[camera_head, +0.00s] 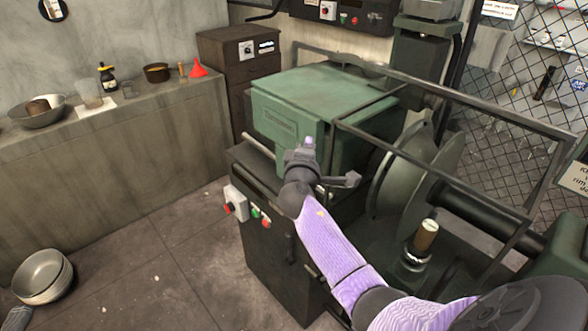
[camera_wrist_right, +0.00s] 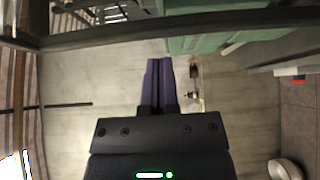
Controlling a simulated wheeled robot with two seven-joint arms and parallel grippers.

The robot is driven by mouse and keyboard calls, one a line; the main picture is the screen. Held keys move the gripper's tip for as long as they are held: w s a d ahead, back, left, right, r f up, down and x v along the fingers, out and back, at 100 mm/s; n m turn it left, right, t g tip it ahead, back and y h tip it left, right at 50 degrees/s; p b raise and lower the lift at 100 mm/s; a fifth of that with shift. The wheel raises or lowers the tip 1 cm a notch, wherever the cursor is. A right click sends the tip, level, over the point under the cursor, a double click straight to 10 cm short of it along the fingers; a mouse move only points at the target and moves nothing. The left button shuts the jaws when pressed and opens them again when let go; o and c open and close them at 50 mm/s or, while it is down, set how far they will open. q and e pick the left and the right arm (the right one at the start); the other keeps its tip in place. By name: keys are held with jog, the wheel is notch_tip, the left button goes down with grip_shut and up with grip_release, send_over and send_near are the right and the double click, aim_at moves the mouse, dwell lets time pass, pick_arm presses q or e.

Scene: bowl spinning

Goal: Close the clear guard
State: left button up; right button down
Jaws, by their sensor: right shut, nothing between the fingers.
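The clear guard (camera_head: 455,94) shows as a dark metal frame around the machine's disc and spindle. Its pane is too clear to make out, and I cannot tell how far it stands open. In the wrist view, a dark frame bar (camera_wrist_right: 200,25) crosses the top, beyond my fingertips. My right gripper (camera_head: 309,142) is in front of the green headstock housing, left of the guard's lower bar. Its purple fingers (camera_wrist_right: 159,62) are together and empty, apart from the bar in the wrist view. My left gripper is not in view.
A switch box (camera_head: 236,203) is on the cabinet front. A bench with bowls (camera_head: 38,113) is at left. Metal bowls (camera_head: 42,275) lie on otherwise open floor.

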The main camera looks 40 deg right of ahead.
jog(key=v, duration=0.9)
jog(key=s+a+f+g+y+b, duration=0.1)
jog(key=s+a+f+g+y, duration=0.2)
jog(key=f, duration=0.8)
jog(key=s+a+f+y+b, duration=0.1)
jog(key=s+a+f+y, duration=0.25)
jog(key=f, duration=0.85)
jog(key=s+a+f+g+y+b, duration=0.1)
jog(key=s+a+f+g+y, duration=0.3)
jog(key=f, duration=0.7)
jog(key=s+a+f+m+g+b, duration=0.1)
jog(key=s+f+m, duration=0.1)
jog(key=s+f, duration=0.3)
jog(key=s+a+f+m+g+y+b, duration=0.1)
jog(key=s+f, duration=0.4)
jog(key=s, duration=0.9)
jog(key=s+a+f+m+g+y+b, duration=0.1)
jog(key=s+f+m+g, duration=0.1)
jog(key=s+f, duration=0.4)
jog(key=s+m, duration=0.1)
jog(key=s, duration=0.2)
jog(key=shift+s+g, duration=0.3)
jog(key=shift+s, duration=0.1)
jog(key=shift+y, duration=0.25)
